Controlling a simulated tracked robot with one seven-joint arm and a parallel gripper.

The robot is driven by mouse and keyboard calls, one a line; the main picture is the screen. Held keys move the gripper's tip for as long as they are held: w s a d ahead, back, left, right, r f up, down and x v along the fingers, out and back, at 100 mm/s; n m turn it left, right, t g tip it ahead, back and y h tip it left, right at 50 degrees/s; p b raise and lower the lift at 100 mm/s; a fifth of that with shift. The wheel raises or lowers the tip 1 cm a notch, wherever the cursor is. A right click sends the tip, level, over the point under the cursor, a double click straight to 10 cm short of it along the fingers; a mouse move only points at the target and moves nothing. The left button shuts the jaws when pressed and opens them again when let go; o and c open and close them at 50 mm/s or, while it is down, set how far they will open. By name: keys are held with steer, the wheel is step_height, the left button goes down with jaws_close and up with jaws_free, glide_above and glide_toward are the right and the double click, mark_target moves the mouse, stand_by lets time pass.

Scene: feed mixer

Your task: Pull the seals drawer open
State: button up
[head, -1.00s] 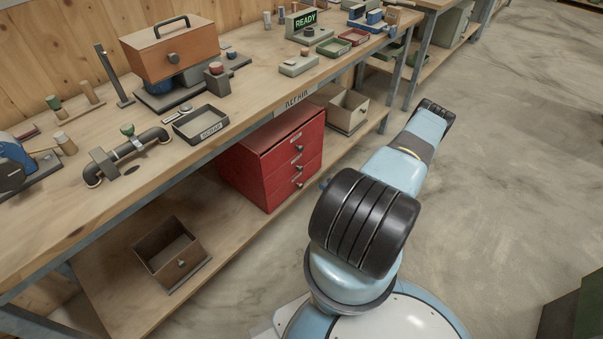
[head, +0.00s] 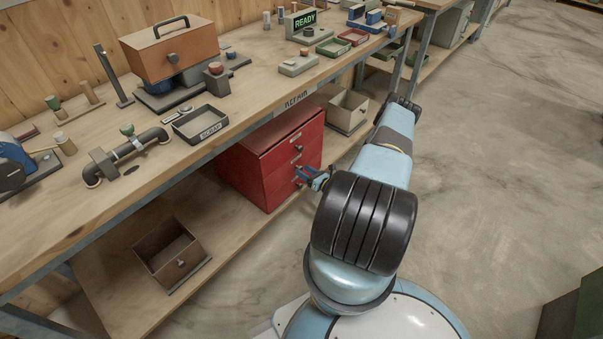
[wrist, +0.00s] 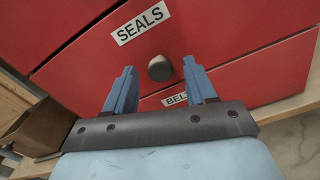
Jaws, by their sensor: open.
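The red drawer cabinet (head: 270,160) stands on the lower shelf under the bench, and its drawers look shut. In the wrist view the seals drawer (wrist: 215,35) carries a white SEALS label (wrist: 140,22) and a dark round knob (wrist: 160,68). My gripper (wrist: 160,85) is open and empty. Its two blue fingers point at the drawer front, one on each side of the knob in the picture; I cannot tell whether the tips reach past it. In the head view my gripper (head: 315,178) is at the cabinet's front, partly hidden behind my arm.
Below the seals drawer is another drawer, its label (wrist: 175,99) partly hidden by my finger. An open brown box (head: 168,250) sits left on the shelf, and a beige one (head: 345,108) beyond the cabinet. The bench top (head: 235,130) overhangs the cabinet.

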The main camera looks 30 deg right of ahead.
steer(key=shift+w+a, duration=0.1)
steer(key=shift+w, duration=0.3)
jaws_close()
stand_by(0.4)
